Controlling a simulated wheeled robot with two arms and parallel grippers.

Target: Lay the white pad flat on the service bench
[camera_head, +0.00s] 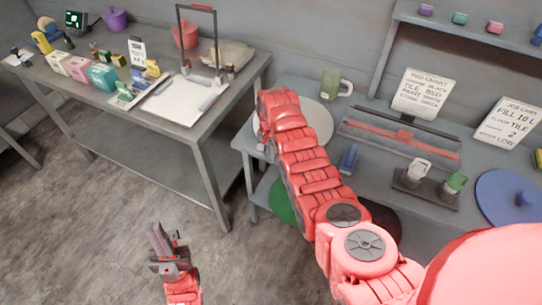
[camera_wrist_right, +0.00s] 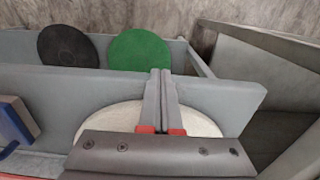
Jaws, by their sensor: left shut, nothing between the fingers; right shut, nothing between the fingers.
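The round white pad (camera_head: 318,122) looks flat on the left end of the grey service bench (camera_head: 290,88) in the head view, partly hidden by my right arm. In the right wrist view the pad (camera_wrist_right: 98,122) shows beneath my right gripper (camera_wrist_right: 161,72), whose two fingers are shut together and empty, pointing past the pad's edge. Whether the fingers touch the pad cannot be told. In the head view the right gripper's tips are mostly hidden by its arm. My left gripper (camera_head: 163,244) is shut and empty above the floor, away from the bench.
A green disc (camera_wrist_right: 139,50) and a black disc (camera_wrist_right: 67,47) lie below the bench top. A cluttered table (camera_head: 200,125) stands left.

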